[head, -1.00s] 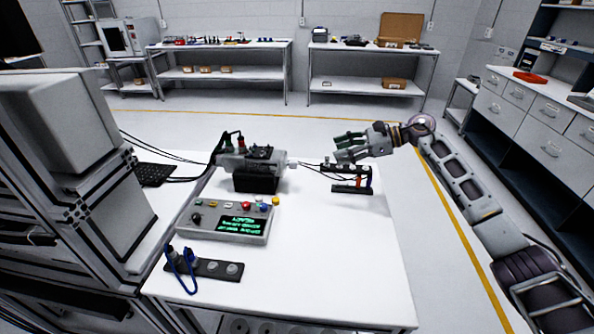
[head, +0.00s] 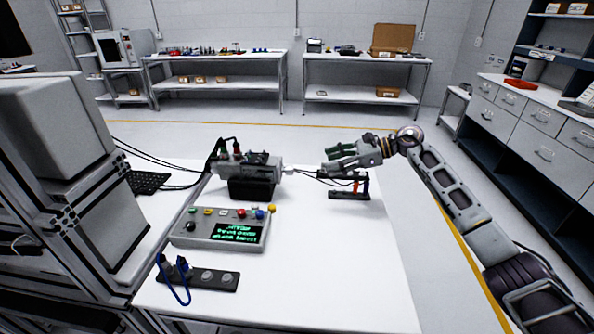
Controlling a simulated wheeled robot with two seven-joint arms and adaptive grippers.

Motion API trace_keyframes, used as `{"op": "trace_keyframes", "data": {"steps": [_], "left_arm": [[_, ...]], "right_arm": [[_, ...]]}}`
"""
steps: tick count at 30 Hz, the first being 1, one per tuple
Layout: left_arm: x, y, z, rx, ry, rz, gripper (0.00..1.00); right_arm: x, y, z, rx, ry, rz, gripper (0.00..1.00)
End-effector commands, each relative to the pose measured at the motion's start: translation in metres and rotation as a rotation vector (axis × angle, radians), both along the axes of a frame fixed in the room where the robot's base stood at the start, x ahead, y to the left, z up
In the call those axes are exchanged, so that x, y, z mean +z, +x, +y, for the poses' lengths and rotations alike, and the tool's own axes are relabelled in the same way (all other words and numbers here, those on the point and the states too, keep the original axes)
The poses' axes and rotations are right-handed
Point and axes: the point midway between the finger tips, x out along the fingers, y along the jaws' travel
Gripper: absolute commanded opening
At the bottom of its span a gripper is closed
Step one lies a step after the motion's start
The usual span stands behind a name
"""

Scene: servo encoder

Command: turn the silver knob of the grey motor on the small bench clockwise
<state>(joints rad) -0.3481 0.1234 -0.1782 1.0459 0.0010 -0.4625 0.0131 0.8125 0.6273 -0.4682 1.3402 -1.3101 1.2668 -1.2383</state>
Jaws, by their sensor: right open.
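The grey motor (head: 262,166) lies on its black block (head: 251,188) on the small white bench (head: 330,260). Its silver knob (head: 288,172) sits at the right end of the motor and looks very small here. My right gripper (head: 330,163) is open, just right of the knob and apart from it in the picture. Its fingers point left towards the motor. It hangs over a small black stand with red and blue parts (head: 350,194). My left gripper does not show.
A grey control box (head: 185,238) with coloured buttons and a green-lit display stands in front of the motor. A black strip with sockets and a blue cable (head: 222,280) lies nearer. Dark cables run behind the motor. The bench's front right is clear.

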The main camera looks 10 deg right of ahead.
Motion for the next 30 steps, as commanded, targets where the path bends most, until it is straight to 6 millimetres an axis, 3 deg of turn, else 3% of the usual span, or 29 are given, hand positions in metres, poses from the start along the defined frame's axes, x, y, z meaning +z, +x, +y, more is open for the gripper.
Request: {"op": "trace_keyframes", "data": {"steps": [30], "left_arm": [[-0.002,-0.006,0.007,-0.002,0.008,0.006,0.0]], "right_arm": [[-0.044,0.028,0.104,0.001,0.001,0.001,0.51]]}}
